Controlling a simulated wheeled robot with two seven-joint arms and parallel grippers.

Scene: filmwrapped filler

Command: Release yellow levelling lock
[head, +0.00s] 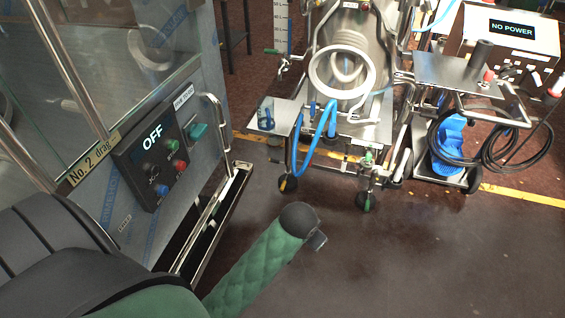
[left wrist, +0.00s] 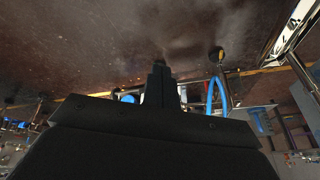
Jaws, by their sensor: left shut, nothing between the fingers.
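My right gripper is in neither view.
A cabinet with an "OFF" panel (head: 153,160) and a steel handrail (head: 217,120) stands close on the left. A blue hose (head: 297,150) hangs from the machine. A trolley with black cable (head: 495,150) is at right. The floor (head: 420,265) at lower right is clear.

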